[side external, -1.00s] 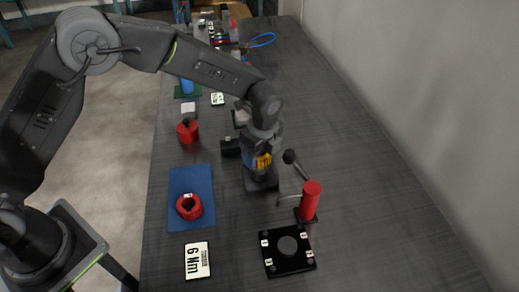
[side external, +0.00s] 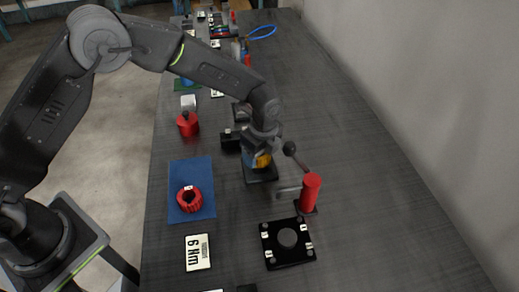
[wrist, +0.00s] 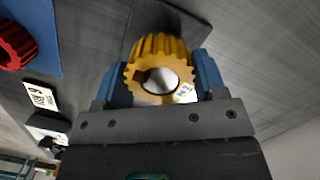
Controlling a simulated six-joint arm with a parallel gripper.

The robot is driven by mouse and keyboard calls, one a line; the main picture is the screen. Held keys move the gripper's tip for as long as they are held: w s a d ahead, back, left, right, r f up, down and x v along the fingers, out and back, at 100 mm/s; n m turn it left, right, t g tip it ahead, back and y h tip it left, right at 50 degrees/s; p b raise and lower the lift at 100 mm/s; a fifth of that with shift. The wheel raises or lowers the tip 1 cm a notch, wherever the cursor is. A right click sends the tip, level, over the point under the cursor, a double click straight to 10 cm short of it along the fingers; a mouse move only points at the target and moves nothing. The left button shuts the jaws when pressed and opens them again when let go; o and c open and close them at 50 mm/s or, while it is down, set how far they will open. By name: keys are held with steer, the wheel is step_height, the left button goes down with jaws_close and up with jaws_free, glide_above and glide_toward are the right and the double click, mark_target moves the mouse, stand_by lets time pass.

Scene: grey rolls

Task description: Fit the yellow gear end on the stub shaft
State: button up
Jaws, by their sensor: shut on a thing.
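My gripper (wrist: 160,80) is shut on the yellow gear end (wrist: 157,58), with a blue finger on each side. In the wrist view its toothed rim and round bore show, with a pale round face inside the bore and a small white tag at its lower right. In the side view the gear (side external: 262,160) is partly hidden by my wrist, right over a black base (side external: 262,175); I cannot tell whether they touch. No stub shaft is clearly identifiable.
A red cylinder (side external: 310,192) with a black-knobbed lever stands right of my gripper. A red ring (side external: 189,199) lies on a blue mat (side external: 178,175) at left. The table's right side is clear.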

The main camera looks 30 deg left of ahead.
steer(key=o, duration=1.2)
steer(key=shift+f, duration=0.1)
steer(key=r, duration=0.4)
steer(key=d+r, duration=0.1)
steer(key=r, duration=0.9)
steer(key=shift+s+d, duration=0.2)
steer(key=shift+d, duration=0.1)
steer(key=s+a+r+n+t+h, duration=0.1)
steer(key=s+a+r+n+t, duration=0.2)
steer(key=s+a+r+n, duration=0.8)
steer(key=s+a+n, duration=0.2)
steer(key=s+n, duration=0.1)
steer(key=s, duration=0.2)
steer(key=s+a+n+t, duration=0.1)
steer(key=s+n, duration=0.2)
steer(key=s, duration=0.2)
steer(key=s+a+n+t, duration=0.1)
steer(key=s+a+n, duration=0.1)
steer(key=s, duration=0.3)
steer(key=shift+a+n, duration=0.3)
steer(key=shift+n, duration=0.3)
